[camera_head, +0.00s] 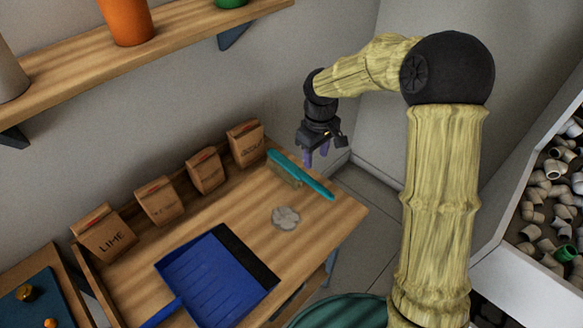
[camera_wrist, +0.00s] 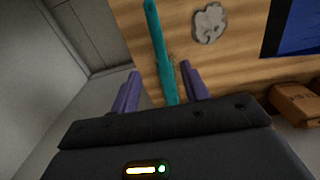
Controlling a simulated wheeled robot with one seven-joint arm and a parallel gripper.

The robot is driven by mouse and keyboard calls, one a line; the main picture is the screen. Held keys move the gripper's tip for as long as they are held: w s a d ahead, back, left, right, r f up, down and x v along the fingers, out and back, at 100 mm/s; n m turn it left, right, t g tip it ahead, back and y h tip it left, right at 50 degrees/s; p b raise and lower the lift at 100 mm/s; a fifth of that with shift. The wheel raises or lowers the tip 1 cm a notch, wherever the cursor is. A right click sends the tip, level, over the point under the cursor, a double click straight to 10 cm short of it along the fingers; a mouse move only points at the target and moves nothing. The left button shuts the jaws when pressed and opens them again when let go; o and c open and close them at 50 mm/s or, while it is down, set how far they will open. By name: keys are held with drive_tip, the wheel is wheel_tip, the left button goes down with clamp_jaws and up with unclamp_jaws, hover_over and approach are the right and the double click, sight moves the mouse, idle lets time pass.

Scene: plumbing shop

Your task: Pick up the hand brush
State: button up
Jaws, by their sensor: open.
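The hand brush (camera_head: 301,175) has a teal handle and pale bristles and lies near the far right end of the wooden table (camera_head: 332,210). In the wrist view the brush's teal handle (camera_wrist: 159,42) runs up from between the two purple fingers, and its lower part is hidden behind my gripper's body. My gripper (camera_head: 316,160) is open and empty, with its fingers pointing down above the brush area. In the wrist view my gripper (camera_wrist: 160,88) shows a gap between the fingers, with the brush beyond them. I cannot tell the exact height above it.
A blue dustpan (camera_head: 217,280) and a grey powdery patch (camera_head: 286,217) are on the table. Several paper bags, one marked LIME (camera_head: 105,234), stand along its back. A shelf (camera_head: 150,55) hangs above. A bin of pipe fittings (camera_head: 545,190) stands at right.

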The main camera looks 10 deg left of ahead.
sight(313, 181)
wheel_tip(313, 181, down, 10)
idle(0.4)
drive_tip(key=shift+w+f+p, duration=0.2)
drive_tip(key=shift+f+p, duration=0.25)
drive_tip(key=shift+f, duration=2.15)
drive_tip(key=shift+a, duration=0.1)
drive_tip(key=c, duration=0.9)
clamp_jaws()
drive_tip(key=shift+r, duration=0.1)
